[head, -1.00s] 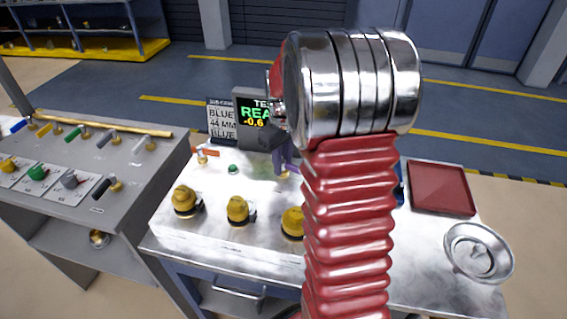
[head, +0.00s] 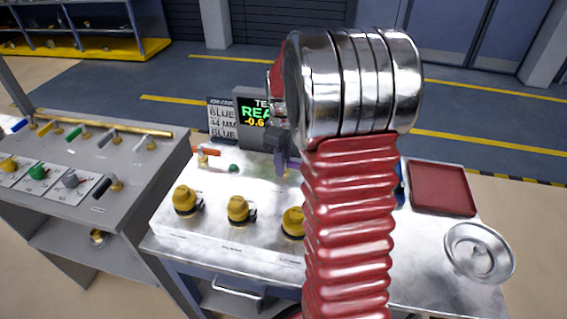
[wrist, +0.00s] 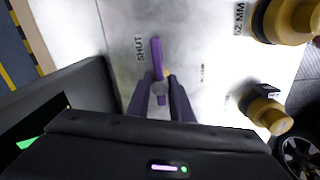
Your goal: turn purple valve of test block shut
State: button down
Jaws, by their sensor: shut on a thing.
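The purple valve (wrist: 156,55) shows in the wrist view as a narrow lever on the pale metal top of the test block (wrist: 120,20). Its long end lies beside the printed word SHUT. My gripper (wrist: 158,88) has its two dark fingers on either side of the lever around its pivot and is shut on it. In the head view a bit of purple (head: 292,163) shows at the left edge of my arm. My arm hides most of the valve and gripper there.
Yellow fittings (head: 238,210) line the block's front. A lit display (head: 255,115) and a label board (head: 222,118) stand behind. An orange-handled valve (head: 207,152) is at left. A red tray (head: 440,188) and round metal dish (head: 479,252) lie at right.

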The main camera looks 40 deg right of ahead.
jog(key=c, duration=1.6)
grip_release()
notch_tip(320, 180, up, 14)
jog(key=shift+f, duration=0.1)
jog(key=shift+s, duration=0.1)
